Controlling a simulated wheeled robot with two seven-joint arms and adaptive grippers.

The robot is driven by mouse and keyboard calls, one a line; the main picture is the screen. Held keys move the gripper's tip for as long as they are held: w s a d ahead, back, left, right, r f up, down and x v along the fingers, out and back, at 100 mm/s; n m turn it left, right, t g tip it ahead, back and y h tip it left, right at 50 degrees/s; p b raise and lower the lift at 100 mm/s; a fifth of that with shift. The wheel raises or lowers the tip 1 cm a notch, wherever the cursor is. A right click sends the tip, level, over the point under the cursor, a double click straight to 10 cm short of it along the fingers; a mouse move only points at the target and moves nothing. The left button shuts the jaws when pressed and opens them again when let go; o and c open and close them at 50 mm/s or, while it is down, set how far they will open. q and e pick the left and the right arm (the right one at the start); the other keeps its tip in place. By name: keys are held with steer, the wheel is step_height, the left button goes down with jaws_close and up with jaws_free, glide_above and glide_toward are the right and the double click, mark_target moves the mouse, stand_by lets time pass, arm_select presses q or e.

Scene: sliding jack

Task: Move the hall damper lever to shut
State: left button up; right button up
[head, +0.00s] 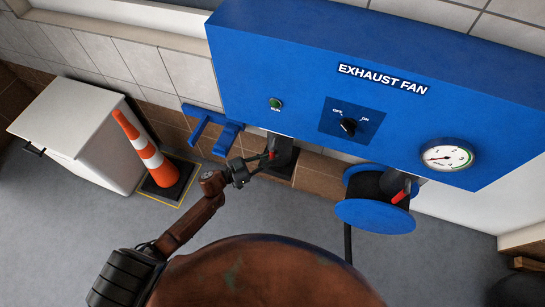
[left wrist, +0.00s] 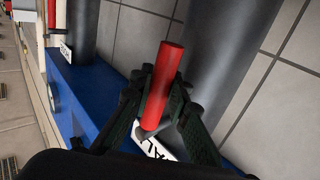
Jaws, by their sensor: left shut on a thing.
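The red hall damper lever (head: 272,154) is at a dark duct (head: 285,153) below the blue exhaust fan cabinet (head: 300,80). In the left wrist view the lever (left wrist: 163,85) stands up between the fingers, with a partly hidden white label (left wrist: 156,148) below it. My left gripper (head: 262,162) is shut on this lever; its fingers also show in the left wrist view (left wrist: 160,100), one on each side. The open and shut markings cannot be read. My right gripper is not in view.
A second red lever (head: 401,193) is on the right, above a blue hose reel (head: 375,216). The cabinet has a green lamp (head: 275,104), a switch (head: 348,126) and a gauge (head: 446,156). An orange cone (head: 147,148) and white bin (head: 75,135) stand left.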

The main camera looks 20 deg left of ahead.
arm_select(q)
jaws_close()
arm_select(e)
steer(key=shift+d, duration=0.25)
arm_select(q)
steer(key=shift+d, duration=0.1)
